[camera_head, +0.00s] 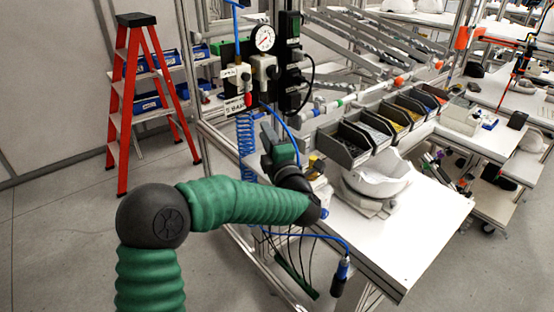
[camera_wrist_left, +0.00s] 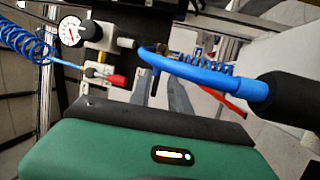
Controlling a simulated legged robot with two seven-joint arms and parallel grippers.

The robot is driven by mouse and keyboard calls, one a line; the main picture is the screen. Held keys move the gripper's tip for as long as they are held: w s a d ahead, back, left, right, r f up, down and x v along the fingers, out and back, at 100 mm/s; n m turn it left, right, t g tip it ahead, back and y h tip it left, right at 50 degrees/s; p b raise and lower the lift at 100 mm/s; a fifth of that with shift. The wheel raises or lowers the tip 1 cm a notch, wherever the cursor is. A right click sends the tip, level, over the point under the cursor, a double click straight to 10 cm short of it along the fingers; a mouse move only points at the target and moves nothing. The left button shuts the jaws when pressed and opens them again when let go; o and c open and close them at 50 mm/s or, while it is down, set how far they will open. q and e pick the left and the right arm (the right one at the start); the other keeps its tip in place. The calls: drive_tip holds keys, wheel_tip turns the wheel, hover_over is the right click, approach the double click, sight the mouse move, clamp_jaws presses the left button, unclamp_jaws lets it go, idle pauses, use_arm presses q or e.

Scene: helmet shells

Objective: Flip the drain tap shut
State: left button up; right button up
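The air unit with a round gauge (camera_head: 264,38) hangs on the frame post, with white valve blocks below the gauge. A small red tap handle (camera_wrist_left: 116,80) sticks out sideways from the lower valve block in the left wrist view. In the head view a small red part (camera_head: 248,99) shows on the unit's lower part. My left gripper (camera_head: 269,136) points up just below and right of the unit, apart from the red handle as far as I can tell. Its green body (camera_wrist_left: 150,150) fills the bottom of the wrist view. My right gripper is out of view.
A blue coiled hose (camera_head: 246,145) hangs beside the unit; a blue hose (camera_wrist_left: 200,66) crosses the wrist view. A white helmet shell (camera_head: 378,180) sits on the bench (camera_head: 400,250) below several parts bins (camera_head: 345,147). A red stepladder (camera_head: 150,95) stands left. Floor at left is clear.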

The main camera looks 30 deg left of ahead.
use_arm(q)
drive_tip(key=b+v, duration=0.2)
drive_tip(key=v, duration=0.9)
drive_tip(key=shift+s+d, duration=0.15)
drive_tip(key=shift+s, duration=0.05)
drive_tip(key=shift+f, duration=0.1)
